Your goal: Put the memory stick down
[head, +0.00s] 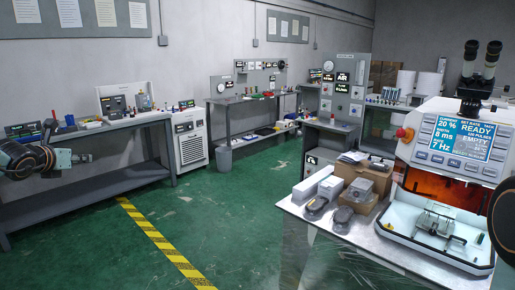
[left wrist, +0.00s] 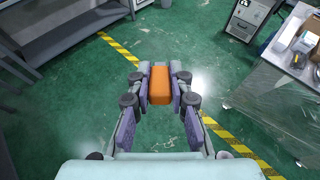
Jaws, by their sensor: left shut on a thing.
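The memory stick appears as an orange block (left wrist: 161,84) in the left wrist view. It sits between the fingertips of my left gripper (left wrist: 161,92), which is shut on it. In the head view my left gripper (head: 80,158) is at the left edge, in the air in front of the long grey workbench. The memory stick cannot be made out there. In the wrist view open green floor lies below it, with no surface touching it. My right gripper is not in view.
The grey workbench (head: 100,130) carries small items along its back. A table (head: 350,245) at the right holds boxes, two dark devices and a white machine (head: 455,150) with a lit screen. Green floor (head: 230,220) with a yellow-black stripe (head: 150,232) lies clear between them.

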